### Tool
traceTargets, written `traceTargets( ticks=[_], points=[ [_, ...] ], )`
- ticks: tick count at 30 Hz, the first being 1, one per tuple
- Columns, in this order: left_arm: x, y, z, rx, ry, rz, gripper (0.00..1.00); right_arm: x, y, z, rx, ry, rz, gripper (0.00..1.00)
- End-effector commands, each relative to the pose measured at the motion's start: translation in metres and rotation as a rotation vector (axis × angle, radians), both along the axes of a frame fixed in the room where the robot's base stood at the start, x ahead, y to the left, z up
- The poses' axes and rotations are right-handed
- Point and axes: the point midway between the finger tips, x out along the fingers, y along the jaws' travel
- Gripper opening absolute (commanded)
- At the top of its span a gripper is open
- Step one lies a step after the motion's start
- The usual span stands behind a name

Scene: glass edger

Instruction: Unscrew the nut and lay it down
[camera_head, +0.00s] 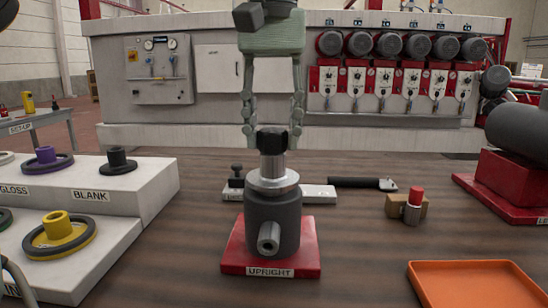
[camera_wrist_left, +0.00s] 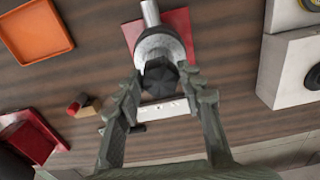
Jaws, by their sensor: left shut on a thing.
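The black nut (camera_head: 272,141) sits at the top of a silver spindle (camera_head: 273,172) on a dark upright cylinder, which stands on a red base (camera_head: 238,255) labelled UPRIGHT. In the left wrist view the nut (camera_wrist_left: 160,75) is seen from above with faceted sides. My left gripper (camera_head: 272,138) comes down from above, with one green finger on each side of the nut, and is shut on it. It also shows in the left wrist view (camera_wrist_left: 159,80).
An orange tray (camera_head: 480,285) lies at front right. A white stepped stand (camera_head: 150,190) with wheels is at left. Behind the spindle are a white labelled strip (camera_head: 318,193) and a black-handled tool (camera_head: 355,183). A red-topped piece (camera_head: 414,205) and a red-based machine (camera_head: 510,180) are at right.

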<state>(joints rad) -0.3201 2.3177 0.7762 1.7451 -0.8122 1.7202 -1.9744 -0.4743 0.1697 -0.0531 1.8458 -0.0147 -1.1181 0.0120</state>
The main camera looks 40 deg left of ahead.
Motion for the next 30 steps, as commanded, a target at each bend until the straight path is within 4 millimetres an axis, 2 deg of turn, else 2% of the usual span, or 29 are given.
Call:
traceTargets(
  ticks=[5,8,26,30],
  points=[
    [-0.0002,0.0001,0.0003,0.001,0.0,0.046,0.03,0.0,0.0,0.0,0.0,0.0,0.0,0.4],
    [-0.0002,0.0001,0.0008,0.002,-0.002,0.209,0.03,0.0,0.0,0.0,0.0,0.0,0.0,0.4],
    [-0.0001,0.0005,0.0014,0.002,-0.004,1.473,0.03,0.0,0.0,0.0,0.0,0.0,0.0,0.4],
    [0.0,0.0,0.0013,0.0,0.0,1.492,0.03,0.0,0.0,0.0,0.0,0.0,0.0,0.4]
  ],
)
